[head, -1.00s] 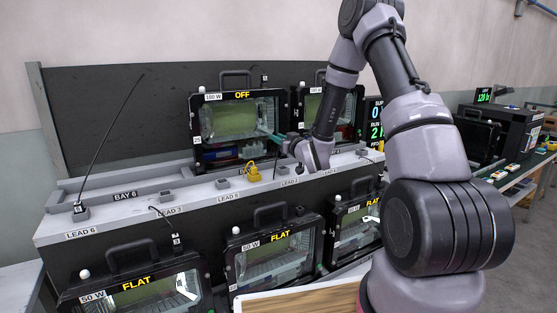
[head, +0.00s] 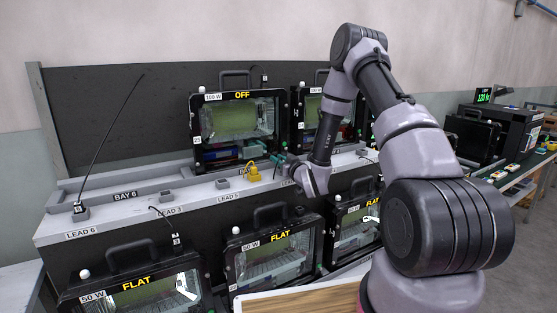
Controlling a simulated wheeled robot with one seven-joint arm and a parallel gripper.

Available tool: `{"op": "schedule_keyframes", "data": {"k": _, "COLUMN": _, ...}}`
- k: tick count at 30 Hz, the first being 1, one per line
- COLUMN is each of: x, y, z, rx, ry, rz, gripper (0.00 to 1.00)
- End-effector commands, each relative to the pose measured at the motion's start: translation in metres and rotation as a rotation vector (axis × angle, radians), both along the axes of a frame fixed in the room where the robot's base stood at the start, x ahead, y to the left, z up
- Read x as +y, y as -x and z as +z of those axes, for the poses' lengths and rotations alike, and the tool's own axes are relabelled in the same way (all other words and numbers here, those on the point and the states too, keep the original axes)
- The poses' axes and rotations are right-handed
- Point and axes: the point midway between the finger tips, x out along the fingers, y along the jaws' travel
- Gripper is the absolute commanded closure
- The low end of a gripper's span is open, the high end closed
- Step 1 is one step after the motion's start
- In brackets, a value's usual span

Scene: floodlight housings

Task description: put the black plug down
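My gripper (head: 278,159) is over the front ledge, left of my wrist, close to the yellow plug and the LEAD 2 label. Its teal fingertips are small and partly overlapped by my wrist. I cannot tell whether they are open or shut, or whether a black plug is between them. A black plug with a thin upright cable (head: 79,207) stands in the holder by the LEAD 6 label at the left. Another small black plug with a white tag (head: 176,240) is at the top of the lower left housing. I cannot tell which black plug the task names.
A yellow plug (head: 253,173) stands on the ledge (head: 130,214) beside grey holders. An upper housing marked OFF (head: 237,120) stands just behind my gripper. Lower housings marked FLAT (head: 271,255) stand in front of the ledge. My arm hides part of the right side.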

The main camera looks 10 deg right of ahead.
Motion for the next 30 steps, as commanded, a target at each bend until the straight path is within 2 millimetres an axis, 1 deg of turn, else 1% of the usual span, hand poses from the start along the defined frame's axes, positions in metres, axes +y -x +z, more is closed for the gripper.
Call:
{"op": "schedule_keyframes", "data": {"k": 1, "x": 0.0, "y": 0.0, "z": 0.0, "rx": 0.0, "ry": 0.0, "rz": 0.0, "gripper": 0.61}}
{"op": "schedule_keyframes", "data": {"k": 2, "x": 0.0, "y": 0.0, "z": 0.0, "rx": 0.001, "ry": 0.0, "rz": 0.0, "gripper": 0.49}}
{"op": "schedule_keyframes", "data": {"k": 3, "x": 0.0, "y": 0.0, "z": 0.0, "rx": 0.001, "ry": 0.0, "rz": 0.0, "gripper": 0.46}}
{"op": "schedule_keyframes", "data": {"k": 11, "x": 0.0, "y": 0.0, "z": 0.0, "rx": 0.001, "ry": 0.0, "rz": 0.0, "gripper": 0.46}}
{"op": "schedule_keyframes", "data": {"k": 14, "x": 0.0, "y": 0.0, "z": 0.004, "rx": 0.0, "ry": 0.0, "rz": 0.0, "gripper": 0.46}}
{"op": "schedule_keyframes", "data": {"k": 17, "x": -0.005, "y": 0.012, "z": 0.002, "rx": 0.004, "ry": -0.001, "rz": -0.003, "gripper": 0.46}}
{"op": "schedule_keyframes", "data": {"k": 20, "x": -0.011, "y": 0.03, "z": 0.002, "rx": 0.005, "ry": -0.002, "rz": -0.003, "gripper": 0.46}}
{"op": "schedule_keyframes", "data": {"k": 27, "x": -0.028, "y": 0.08, "z": 0.002, "rx": 0.004, "ry": -0.001, "rz": -0.004, "gripper": 0.46}}
{"op": "schedule_keyframes", "data": {"k": 30, "x": -0.032, "y": 0.096, "z": 0.002, "rx": 0.005, "ry": -0.002, "rz": -0.003, "gripper": 0.46}}
